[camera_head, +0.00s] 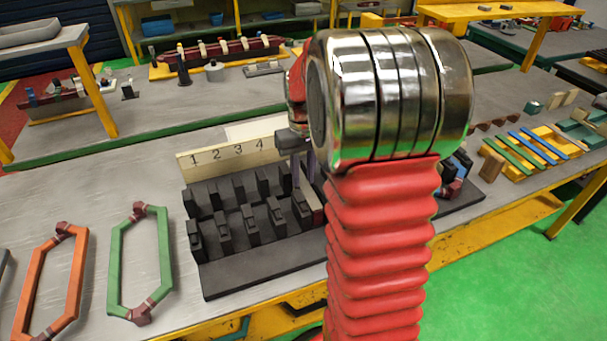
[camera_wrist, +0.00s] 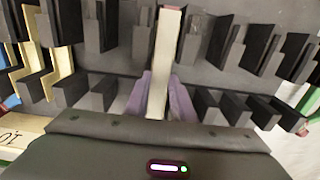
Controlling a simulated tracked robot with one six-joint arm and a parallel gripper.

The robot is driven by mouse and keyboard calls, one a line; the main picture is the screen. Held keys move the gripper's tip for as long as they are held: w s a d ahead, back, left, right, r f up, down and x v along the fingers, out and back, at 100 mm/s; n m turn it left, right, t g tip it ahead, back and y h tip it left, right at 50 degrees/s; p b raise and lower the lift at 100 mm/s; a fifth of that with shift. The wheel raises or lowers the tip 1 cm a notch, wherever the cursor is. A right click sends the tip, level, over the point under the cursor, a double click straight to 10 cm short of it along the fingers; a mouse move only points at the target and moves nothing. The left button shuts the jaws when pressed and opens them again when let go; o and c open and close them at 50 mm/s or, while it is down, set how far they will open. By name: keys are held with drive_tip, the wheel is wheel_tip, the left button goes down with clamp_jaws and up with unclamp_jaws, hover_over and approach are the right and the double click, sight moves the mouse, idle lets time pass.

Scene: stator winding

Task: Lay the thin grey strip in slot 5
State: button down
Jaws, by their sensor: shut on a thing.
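The black slotted block (camera_head: 250,270) stands on the bench, with two rows of upright teeth. A cream board behind it (camera_head: 218,153) shows the numbers 1 to 4; my arm hides the higher ones. In the wrist view, my gripper (camera_wrist: 166,100) has its purple fingers shut on a thin pale grey strip (camera_wrist: 168,50). The strip runs lengthwise between teeth of the block (camera_wrist: 195,40), in line with a gap. I cannot tell how deep it sits or read that slot's number. In the head view my gripper (camera_head: 305,165) is mostly hidden, just right of the 4.
Cream liners (camera_wrist: 62,62) line slots at the left of the wrist view, near a label (camera_wrist: 10,135) reading 10. An orange coil (camera_head: 45,285) and a green coil (camera_head: 112,265) lie left of the block. Coloured strips (camera_head: 515,155) lie on a yellow rack at right.

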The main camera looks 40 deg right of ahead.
drive_tip(key=c, duration=1.4)
unclamp_jaws()
drive_tip(key=shift+c, duration=0.2)
drive_tip(key=shift+r, duration=0.85)
wheel_tip(320, 180, up, 8)
drive_tip(key=shift+f, duration=0.25)
wheel_tip(320, 180, up, 14)
hover_over(303, 183)
drive_tip(key=shift+f, duration=0.15)
idle(0.6)
idle(0.5)
